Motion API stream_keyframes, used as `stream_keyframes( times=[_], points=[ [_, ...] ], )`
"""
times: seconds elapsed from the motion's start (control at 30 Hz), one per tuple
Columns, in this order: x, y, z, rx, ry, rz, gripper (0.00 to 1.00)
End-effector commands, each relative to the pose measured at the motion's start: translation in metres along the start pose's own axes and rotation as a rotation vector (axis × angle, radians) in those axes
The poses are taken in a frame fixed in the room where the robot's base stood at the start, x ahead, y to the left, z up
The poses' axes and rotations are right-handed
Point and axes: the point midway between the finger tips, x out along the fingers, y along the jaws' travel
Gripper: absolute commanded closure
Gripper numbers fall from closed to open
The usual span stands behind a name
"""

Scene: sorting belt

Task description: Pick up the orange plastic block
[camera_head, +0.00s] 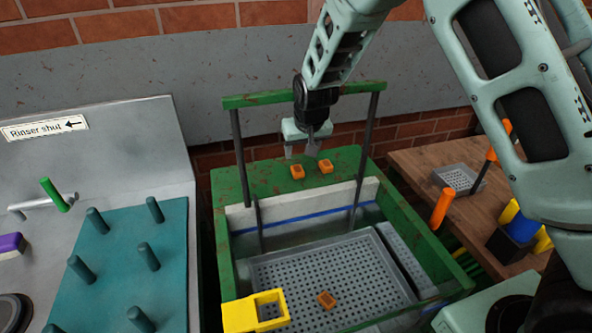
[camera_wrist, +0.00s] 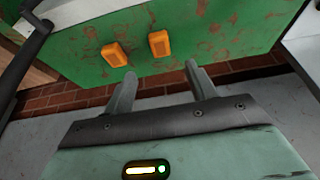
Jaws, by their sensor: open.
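Two orange plastic blocks lie side by side on the green surface at the back of the sorting station, a left one (camera_head: 297,171) and a right one (camera_head: 326,166). In the wrist view they show as one block (camera_wrist: 114,54) and another (camera_wrist: 159,44), just beyond the fingertips. My gripper (camera_head: 302,151) is open and empty above the back of the green surface, pointing down. In the wrist view its two fingers (camera_wrist: 160,82) are apart, with nothing between them.
A green crossbar on dark posts (camera_head: 240,150) stands around the arm. A white barrier with a blue line (camera_head: 300,205) separates the green surface from the tray. A yellow bracket (camera_head: 255,312) sits front left. A teal peg board (camera_head: 120,265) is left, a wooden table (camera_head: 425,160) right.

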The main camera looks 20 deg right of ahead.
Motion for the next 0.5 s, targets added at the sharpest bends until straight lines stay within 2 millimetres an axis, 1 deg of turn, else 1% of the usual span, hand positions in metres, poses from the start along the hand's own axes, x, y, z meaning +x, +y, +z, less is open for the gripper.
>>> stream_keyframes(
  times=[0.03,0.1,0.2,0.43,0.5],
  points=[
    [0.009,0.001,0.000,0.001,-0.003,0.001,0.44],
    [0.021,0.000,0.000,0.002,-0.003,0.000,0.44],
    [0.032,0.000,0.000,0.001,-0.002,0.000,0.44],
    [0.044,-0.001,0.000,0.000,-0.001,-0.001,0.44],
    [0.052,-0.001,0.001,0.000,-0.003,0.000,0.44]
  ],
)
